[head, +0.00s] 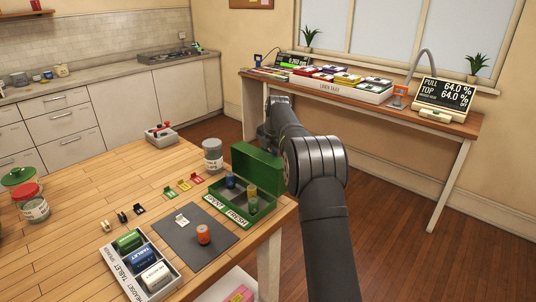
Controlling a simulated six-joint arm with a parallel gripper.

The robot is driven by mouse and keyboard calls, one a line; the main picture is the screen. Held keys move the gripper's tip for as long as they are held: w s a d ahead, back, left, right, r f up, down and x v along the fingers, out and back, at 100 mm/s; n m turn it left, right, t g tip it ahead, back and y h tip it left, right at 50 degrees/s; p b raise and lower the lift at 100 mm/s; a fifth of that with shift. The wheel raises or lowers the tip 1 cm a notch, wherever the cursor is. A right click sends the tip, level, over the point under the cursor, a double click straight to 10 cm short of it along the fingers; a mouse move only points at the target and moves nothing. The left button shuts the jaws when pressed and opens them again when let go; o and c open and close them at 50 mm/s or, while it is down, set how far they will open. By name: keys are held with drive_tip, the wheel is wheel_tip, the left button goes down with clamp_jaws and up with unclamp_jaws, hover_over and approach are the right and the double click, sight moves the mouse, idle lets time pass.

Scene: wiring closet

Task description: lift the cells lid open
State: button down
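The green cells box (262,208) stands near the right edge of the wooden table, with white labels reading SPENT and FRESH on its front. Its green lid (257,165) stands raised at the back, and the inside shows. A dark blue cell (230,181) stands in the SPENT side, and yellow and grey-green cells (252,201) stand in the FRESH side. My arm rises from the bottom right and bends away behind the box, passing close to the lid's right edge in the picture. My gripper's fingers are hidden; I cannot tell whether they touch the lid.
A grey mat (180,247) in front of the box bears an orange cell (203,234) and a white tag. A labelled tray (166,287), a grey canister (213,156), coloured clips and a red-lidded jar (33,205) share the table. A long bench (440,122) stands behind.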

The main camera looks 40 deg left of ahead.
drive_tip(key=shift+f, duration=0.15)
drive_tip(key=c, duration=1.1)
unclamp_jaws()
drive_tip(key=v, duration=1.7)
drive_tip(key=shift+r, duration=0.2)
drive_tip(key=x, duration=1.7)
drive_tip(key=shift+f, duration=0.15)
